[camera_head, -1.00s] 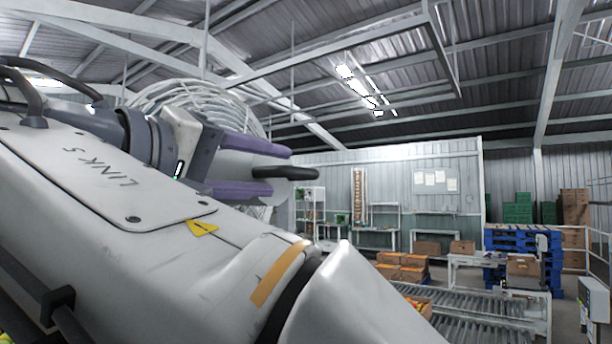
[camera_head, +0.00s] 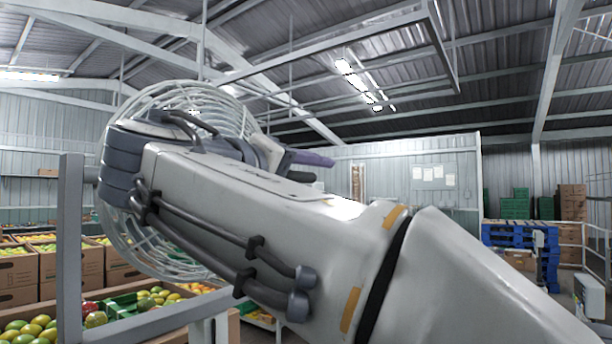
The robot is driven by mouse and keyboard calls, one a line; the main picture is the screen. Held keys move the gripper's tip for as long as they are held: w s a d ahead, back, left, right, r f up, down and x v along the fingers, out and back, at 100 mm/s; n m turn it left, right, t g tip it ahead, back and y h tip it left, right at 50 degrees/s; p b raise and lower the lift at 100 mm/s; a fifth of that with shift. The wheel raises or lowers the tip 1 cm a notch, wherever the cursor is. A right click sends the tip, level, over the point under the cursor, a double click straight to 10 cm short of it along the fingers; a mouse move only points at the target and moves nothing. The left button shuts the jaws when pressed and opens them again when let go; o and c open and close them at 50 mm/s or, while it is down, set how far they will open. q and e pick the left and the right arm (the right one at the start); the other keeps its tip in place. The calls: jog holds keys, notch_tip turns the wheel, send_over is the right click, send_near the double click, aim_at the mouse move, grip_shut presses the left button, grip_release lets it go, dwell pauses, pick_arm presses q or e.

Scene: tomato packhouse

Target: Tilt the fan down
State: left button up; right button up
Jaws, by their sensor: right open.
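The fan (camera_head: 205,98) is a large round cage of pale wire at the left. My right arm crosses in front of it and hides its middle and much of its right side. My right gripper (camera_head: 316,170) is open beside the fan's right edge. One purple finger shows, pointing right; the other is hidden behind my arm. A dark piece shows just under that finger, but I cannot tell whether it is the fan's handle or touches the gripper. My left gripper is not in view.
Cardboard boxes of fruit (camera_head: 93,268) stand at the lower left, behind a grey metal frame (camera_head: 71,235). A white partition wall (camera_head: 440,160) stands behind. Blue pallets (camera_head: 515,236) and green crates (camera_head: 516,208) are at the right.

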grip_shut()
jog(key=shift+r, duration=0.1)
dwell(1.2)
